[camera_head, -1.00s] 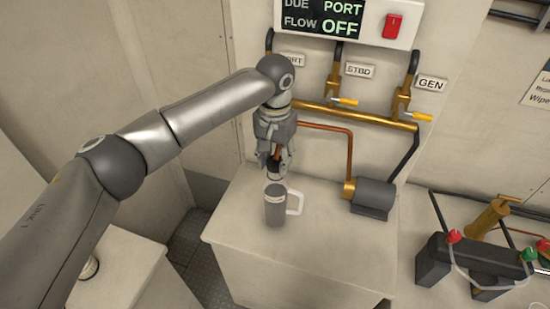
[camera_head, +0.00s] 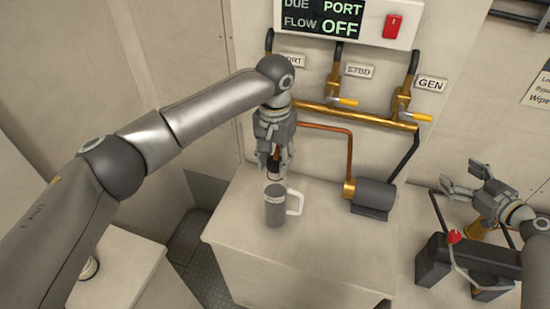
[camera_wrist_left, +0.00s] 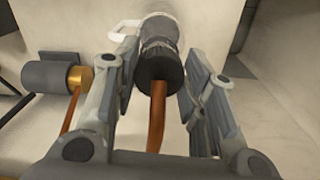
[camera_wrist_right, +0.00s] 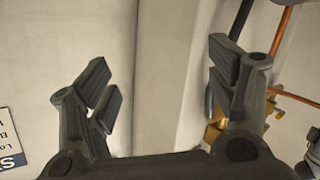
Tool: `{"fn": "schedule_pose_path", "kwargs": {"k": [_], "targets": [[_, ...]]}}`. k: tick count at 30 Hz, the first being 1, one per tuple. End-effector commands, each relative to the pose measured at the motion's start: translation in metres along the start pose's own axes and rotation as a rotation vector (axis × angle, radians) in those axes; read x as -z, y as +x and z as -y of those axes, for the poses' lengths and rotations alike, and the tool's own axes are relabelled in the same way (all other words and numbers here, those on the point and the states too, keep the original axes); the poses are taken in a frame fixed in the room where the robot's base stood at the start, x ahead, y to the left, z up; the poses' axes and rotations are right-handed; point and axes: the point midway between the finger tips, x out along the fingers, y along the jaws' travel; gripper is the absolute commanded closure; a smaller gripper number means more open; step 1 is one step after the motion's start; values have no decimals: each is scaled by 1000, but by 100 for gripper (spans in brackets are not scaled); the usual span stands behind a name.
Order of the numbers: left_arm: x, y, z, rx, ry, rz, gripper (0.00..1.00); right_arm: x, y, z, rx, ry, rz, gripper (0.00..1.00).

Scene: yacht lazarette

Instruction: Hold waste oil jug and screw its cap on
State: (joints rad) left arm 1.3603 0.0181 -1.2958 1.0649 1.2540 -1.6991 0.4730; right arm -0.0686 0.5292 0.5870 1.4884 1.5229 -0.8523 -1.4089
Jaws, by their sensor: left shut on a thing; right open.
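A grey jug (camera_head: 275,212) with a white handle stands upright on the pale cabinet top (camera_head: 240,235). It also shows beyond the fingers in the left wrist view (camera_wrist_left: 159,27). My left gripper (camera_head: 275,165) is directly above the jug, pointing down. Its fingers are shut around a black cylindrical piece (camera_wrist_left: 160,66), with a copper-coloured rod (camera_wrist_left: 156,115) rising from it between the fingers. The piece lines up with the jug's top; I cannot tell whether it is the cap or whether they touch. My right gripper (camera_head: 462,180) is open and empty at the right, away from the jug.
A dark cylinder with a brass fitting (camera_head: 372,195) sits right of the jug on the same top. Copper and brass pipes with valves (camera_head: 345,115) run along the wall behind. The cabinet's front is clear.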

Motion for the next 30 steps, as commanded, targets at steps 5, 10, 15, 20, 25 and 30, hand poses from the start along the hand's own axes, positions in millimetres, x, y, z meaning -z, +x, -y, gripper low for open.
{"fn": "schedule_pose_path", "kwargs": {"k": [5,10,15,20,25,30], "targets": [[0,0,0,0,0,0,68,21,45,78,153,-86,-20,21],[0,0,0,0,0,0,68,16,72,158,304,-67,1,21],[0,0,0,0,0,0,68,12,88,242,456,-32,30,21],[0,0,0,0,0,0,68,11,93,315,589,-11,58,21],[0,0,0,0,0,0,68,12,92,371,690,-1,79,21],[0,0,0,0,0,0,68,14,90,398,737,2,90,21]]}}
